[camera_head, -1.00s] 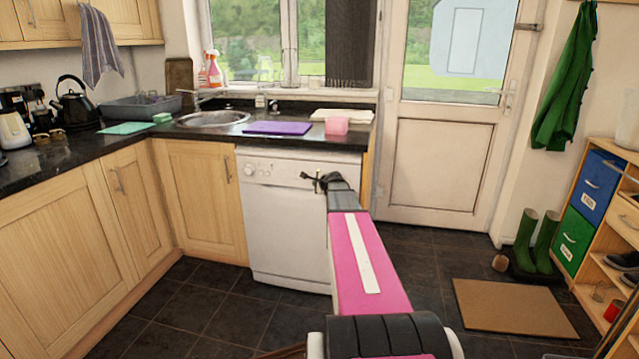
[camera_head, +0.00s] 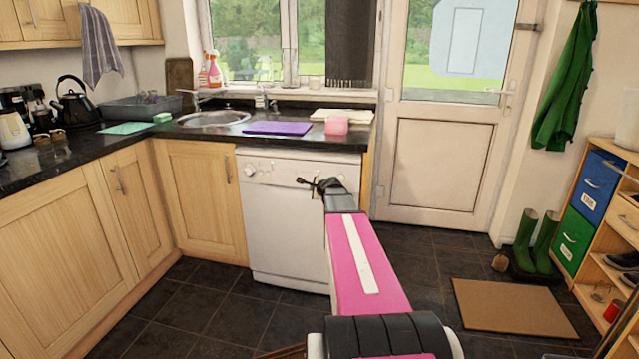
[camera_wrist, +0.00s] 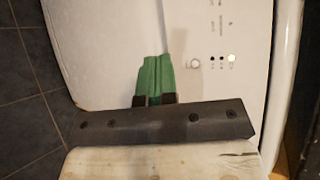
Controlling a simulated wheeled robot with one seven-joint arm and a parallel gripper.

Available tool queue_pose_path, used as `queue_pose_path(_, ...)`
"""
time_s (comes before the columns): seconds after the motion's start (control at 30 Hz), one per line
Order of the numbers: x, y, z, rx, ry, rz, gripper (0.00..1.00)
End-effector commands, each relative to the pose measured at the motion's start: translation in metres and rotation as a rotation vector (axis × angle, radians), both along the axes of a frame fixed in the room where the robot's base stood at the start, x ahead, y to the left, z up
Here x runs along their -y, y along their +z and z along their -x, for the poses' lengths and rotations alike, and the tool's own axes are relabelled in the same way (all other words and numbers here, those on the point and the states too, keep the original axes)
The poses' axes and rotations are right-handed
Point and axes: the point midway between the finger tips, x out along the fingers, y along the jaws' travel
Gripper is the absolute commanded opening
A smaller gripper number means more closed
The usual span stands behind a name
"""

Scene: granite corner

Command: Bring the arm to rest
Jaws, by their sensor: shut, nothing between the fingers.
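My arm reaches forward from the bottom of the head view, with pink links and a black wrist. My gripper (camera_head: 312,184) is small and dark there, in front of the white dishwasher (camera_head: 285,225) near its upper edge. In the wrist view my gripper (camera_wrist: 155,72) shows a dark crossbar and green fingers pressed together, with nothing held. Behind the fingers is the dishwasher's white front (camera_wrist: 105,45) with its small buttons. I cannot tell how far the fingertips are from that front.
The black counter (camera_head: 215,133) above the dishwasher carries a purple board (camera_head: 277,128) and a pink block (camera_head: 336,125). A white door (camera_head: 440,165) is behind to the right. Green boots (camera_head: 536,243), a brown mat (camera_head: 515,308) and a shelf unit (camera_head: 583,255) are at the right.

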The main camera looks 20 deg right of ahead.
Motion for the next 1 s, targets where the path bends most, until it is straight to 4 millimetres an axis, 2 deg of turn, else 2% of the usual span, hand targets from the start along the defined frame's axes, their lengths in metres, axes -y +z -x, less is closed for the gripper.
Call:
queue_pose_path(0.63,0.000,0.000,-0.001,0.000,0.000,0.000,0.00)
queue_pose_path(0.73,-0.005,-0.003,0.002,-0.009,0.015,0.013,0.00)
queue_pose_path(0.87,-0.037,-0.019,0.020,-0.063,0.119,0.103,0.00)
queue_pose_path(0.97,-0.079,-0.044,0.050,-0.142,0.279,0.244,0.00)
queue_pose_path(1.0,-0.097,-0.055,0.065,-0.181,0.358,0.311,0.00)
